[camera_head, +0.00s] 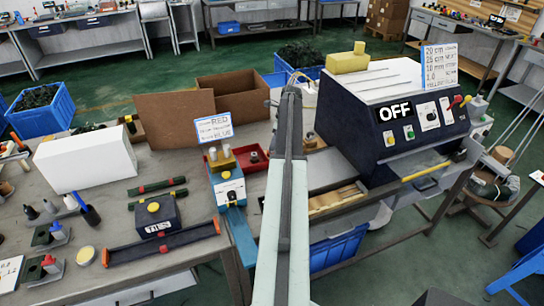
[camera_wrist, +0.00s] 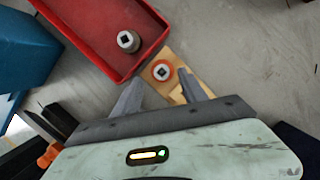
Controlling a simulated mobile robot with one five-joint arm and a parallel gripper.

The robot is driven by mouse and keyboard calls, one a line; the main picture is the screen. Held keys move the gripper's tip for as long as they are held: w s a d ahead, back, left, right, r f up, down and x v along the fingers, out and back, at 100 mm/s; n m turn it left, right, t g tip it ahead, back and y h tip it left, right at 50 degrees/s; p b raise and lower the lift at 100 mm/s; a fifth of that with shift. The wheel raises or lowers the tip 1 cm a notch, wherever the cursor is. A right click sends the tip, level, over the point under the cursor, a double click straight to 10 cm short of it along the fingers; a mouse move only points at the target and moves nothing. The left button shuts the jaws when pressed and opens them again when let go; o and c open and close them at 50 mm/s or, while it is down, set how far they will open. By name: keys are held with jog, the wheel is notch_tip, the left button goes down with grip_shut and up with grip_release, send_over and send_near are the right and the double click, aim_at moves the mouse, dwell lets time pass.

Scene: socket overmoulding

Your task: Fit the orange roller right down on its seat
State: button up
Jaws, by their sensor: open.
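The orange roller (camera_wrist: 162,71) shows in the wrist view as a round orange rim around a grey socket with a dark square hole. It appears at a light wooden block (camera_wrist: 176,92), seen from above; I cannot tell whether it is fully down or tilted. My gripper (camera_wrist: 161,76) is open, with one finger on each side of the roller in the picture. Whether the fingers touch it or are above it is unclear. In the head view my arm hides the gripper and the roller.
A red tray (camera_wrist: 88,40) lies close to the block, with a grey socket (camera_wrist: 128,41) inside. The tray also shows in the head view (camera_head: 262,153). A blue machine marked OFF (camera_head: 385,115) stands to the right, and a small blue-white device (camera_head: 228,186) to the left.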

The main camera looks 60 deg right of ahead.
jog(key=b+x, duration=0.2)
jog(key=x, duration=0.1)
jog(key=b+x, duration=0.2)
jog(key=b, duration=0.1)
jog(key=shift+d+f, duration=0.15)
jog(key=shift+f, duration=0.25)
jog(key=shift+r, duration=0.2)
grip_shut()
